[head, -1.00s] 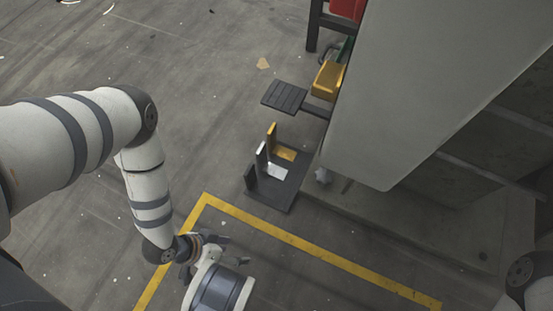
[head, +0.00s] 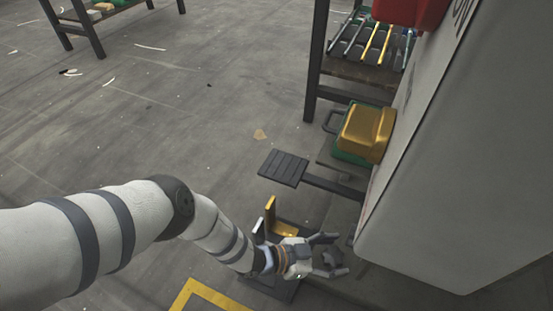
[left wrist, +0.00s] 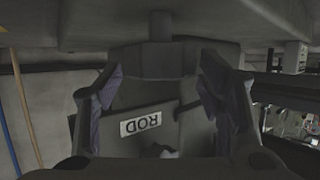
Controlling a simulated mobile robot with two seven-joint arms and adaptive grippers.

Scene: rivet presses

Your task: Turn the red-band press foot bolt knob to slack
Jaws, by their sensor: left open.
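In the head view, my left gripper (head: 330,255) is at the foot of the big grey press (head: 440,200), fingers spread toward it. In the left wrist view, the gripper (left wrist: 162,85) is open, a finger on each side of a dark, many-sided knob (left wrist: 160,61) on a short stem under a grey overhang. The knob lies between the fingers with gaps visible; contact is not clear. A small grey shape (head: 331,258) between the fingers in the head view looks like this knob. No red band is visible on the press. My right gripper is not in view.
Open floor lies left.

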